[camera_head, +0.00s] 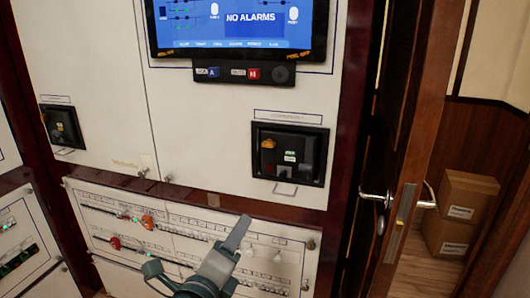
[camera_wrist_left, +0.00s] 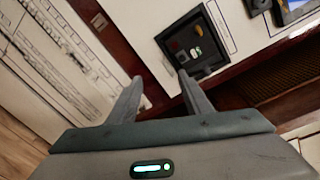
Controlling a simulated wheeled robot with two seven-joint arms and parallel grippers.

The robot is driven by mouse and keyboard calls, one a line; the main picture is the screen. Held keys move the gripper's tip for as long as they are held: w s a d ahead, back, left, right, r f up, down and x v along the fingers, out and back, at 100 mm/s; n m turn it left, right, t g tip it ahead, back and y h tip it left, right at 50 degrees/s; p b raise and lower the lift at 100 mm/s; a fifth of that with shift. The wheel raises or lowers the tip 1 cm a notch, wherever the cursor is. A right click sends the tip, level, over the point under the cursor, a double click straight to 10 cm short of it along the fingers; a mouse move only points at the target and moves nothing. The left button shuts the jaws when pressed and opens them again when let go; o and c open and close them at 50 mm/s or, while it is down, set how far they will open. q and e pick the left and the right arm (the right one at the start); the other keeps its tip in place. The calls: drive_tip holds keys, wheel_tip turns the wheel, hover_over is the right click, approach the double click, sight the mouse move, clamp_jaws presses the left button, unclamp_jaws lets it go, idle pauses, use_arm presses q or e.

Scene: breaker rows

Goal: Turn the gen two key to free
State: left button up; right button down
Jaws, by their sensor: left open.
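I cannot pick out a labelled gen two key in either view. A recessed black switch box (camera_head: 290,153) with an orange part and a green light is set in the white panel below the screen. It also shows in the left wrist view (camera_wrist_left: 168,40), beyond my fingertips. A second black box (camera_head: 62,127) is at the left. Labels are too small to read. My left gripper (camera_head: 238,234) is in front of the lower breaker panel, below the right-hand box. Its two fingers are apart and empty in the left wrist view (camera_wrist_left: 158,84). My right gripper is not in view.
A screen (camera_head: 240,25) reads NO ALARMS. A wooden door (camera_head: 420,130) with metal handles stands open at the right, with cardboard boxes (camera_head: 462,212) beyond it.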

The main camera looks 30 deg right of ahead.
use_arm(q)
drive_tip(key=w+d+r+m+p, duration=0.1)
drive_tip(key=r+m+p, duration=0.1)
drive_tip(key=r+m, duration=0.3)
drive_tip(key=w+d+r+m+h+p, duration=0.1)
drive_tip(key=d+r+m+p, duration=0.1)
drive_tip(key=r+m, duration=0.4)
drive_tip(key=shift+w+r+m+p, duration=0.2)
drive_tip(key=shift+m+p, duration=0.1)
drive_tip(key=shift+m, duration=0.8)
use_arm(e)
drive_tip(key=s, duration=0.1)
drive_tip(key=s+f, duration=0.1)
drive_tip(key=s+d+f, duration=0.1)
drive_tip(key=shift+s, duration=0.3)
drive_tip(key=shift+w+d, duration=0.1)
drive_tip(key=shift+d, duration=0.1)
